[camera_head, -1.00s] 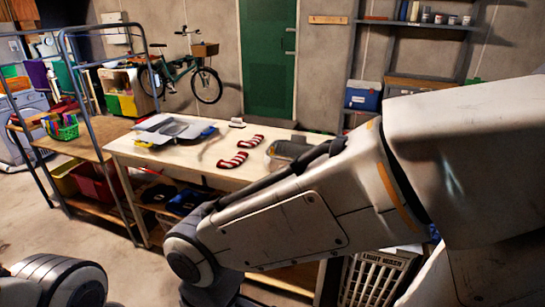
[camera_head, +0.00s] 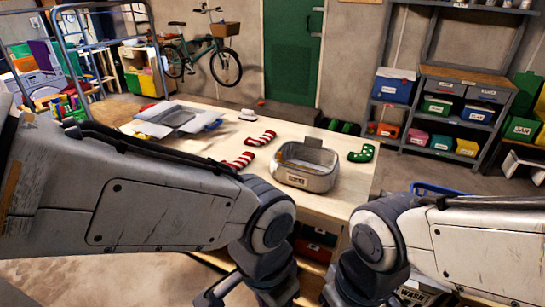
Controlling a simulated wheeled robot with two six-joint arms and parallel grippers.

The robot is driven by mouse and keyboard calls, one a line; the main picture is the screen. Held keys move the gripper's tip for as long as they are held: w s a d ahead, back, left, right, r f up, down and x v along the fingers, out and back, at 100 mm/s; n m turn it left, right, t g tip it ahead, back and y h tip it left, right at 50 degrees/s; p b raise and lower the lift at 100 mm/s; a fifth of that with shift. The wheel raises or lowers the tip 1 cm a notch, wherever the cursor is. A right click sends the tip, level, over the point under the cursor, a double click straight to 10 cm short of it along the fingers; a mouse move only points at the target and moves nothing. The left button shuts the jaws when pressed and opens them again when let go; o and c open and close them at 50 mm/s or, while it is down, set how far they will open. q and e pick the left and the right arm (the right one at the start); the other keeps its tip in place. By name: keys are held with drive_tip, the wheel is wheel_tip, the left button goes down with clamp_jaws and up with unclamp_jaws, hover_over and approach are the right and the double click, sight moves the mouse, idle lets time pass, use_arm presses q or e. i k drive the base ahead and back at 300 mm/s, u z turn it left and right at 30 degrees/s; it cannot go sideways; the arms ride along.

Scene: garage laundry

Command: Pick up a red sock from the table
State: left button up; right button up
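Two red-and-white striped socks lie on the pale table (camera_head: 330,205). One sock (camera_head: 259,138) is farther back, and the other sock (camera_head: 238,160) is nearer and partly behind my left arm. My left gripper (camera_head: 235,288) is a dark shape low at the bottom edge, in front of the table and apart from the socks. My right gripper (camera_head: 352,290) is also a dark shape at the bottom edge, below the table's front right. The fingers of both are too dark and cut off to tell their opening.
A grey metal container (camera_head: 305,170) stands right of the socks. A green patterned sock (camera_head: 362,152) lies at the table's right end. A grey folded tray (camera_head: 178,120) lies at the back left. Shelves with bins (camera_head: 455,110) stand at the right.

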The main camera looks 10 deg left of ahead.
sight(244, 158)
drive_tip(key=z, duration=0.1)
drive_tip(key=i, duration=0.65)
drive_tip(key=u, duration=0.65)
drive_tip(key=i, duration=0.75)
drive_tip(key=u, duration=0.7)
